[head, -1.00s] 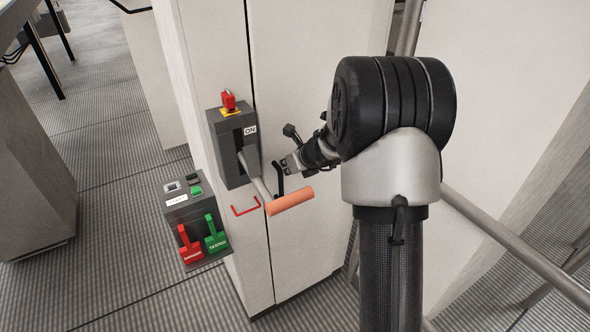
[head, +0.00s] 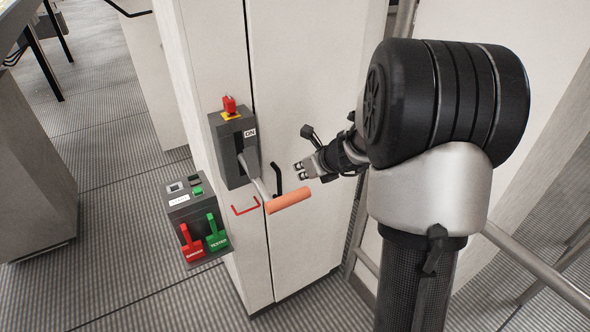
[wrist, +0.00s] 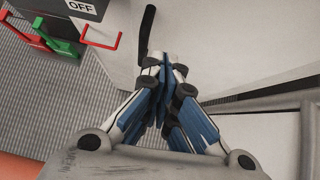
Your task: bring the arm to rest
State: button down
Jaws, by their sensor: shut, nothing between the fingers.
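My gripper (head: 299,171) is in front of the light cabinet's right door in the head view, to the right of the grey switch box (head: 228,165). It looks shut and empty, and in the wrist view its fingers (wrist: 166,62) meet close together. The switch box has a lever with an orange handle (head: 288,201) sticking out below my gripper, apart from it. A label on the box reads ON, and a red knob (head: 229,104) sits on its top. In the wrist view an OFF label (wrist: 82,7) shows at the top left.
A black door handle (head: 276,180) is just left of my gripper. A grey box with red and green tags (head: 216,235) is at the lower left. A red bracket (head: 246,207) is on the cabinet (head: 305,60). A metal rail (head: 535,272) runs at the right.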

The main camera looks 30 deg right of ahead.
jog(key=s+a+r+n, duration=0.2)
jog(key=a+r+n, duration=0.1)
jog(key=a, duration=0.1)
jog(key=s+a+r+n+y, duration=0.1)
jog(key=s+a+r+n, duration=0.1)
jog(key=a+r+n, duration=0.1)
jog(key=s+a+r+n+g+y, duration=0.1)
jog(key=s+a+r+n, duration=0.2)
jog(key=a, duration=0.3)
jog(key=shift+n, duration=0.9)
jog(key=s+a+r+n+g, duration=0.1)
jog(key=s+a+n, duration=0.4)
jog(key=s+n, duration=0.3)
jog(key=s+a+r+n+g, duration=0.2)
jog(key=s+a+n, duration=0.3)
jog(key=s+n, duration=0.35)
jog(key=s+d+f+n+h, duration=0.1)
jog(key=s+d+n+h, duration=0.1)
jog(key=s+n, duration=0.5)
jog(key=shift+s+d+n+h, duration=0.4)
jog(key=shift+s+d, duration=0.2)
jog(key=shift+s, duration=0.25)
jog(key=shift+f, duration=0.1)
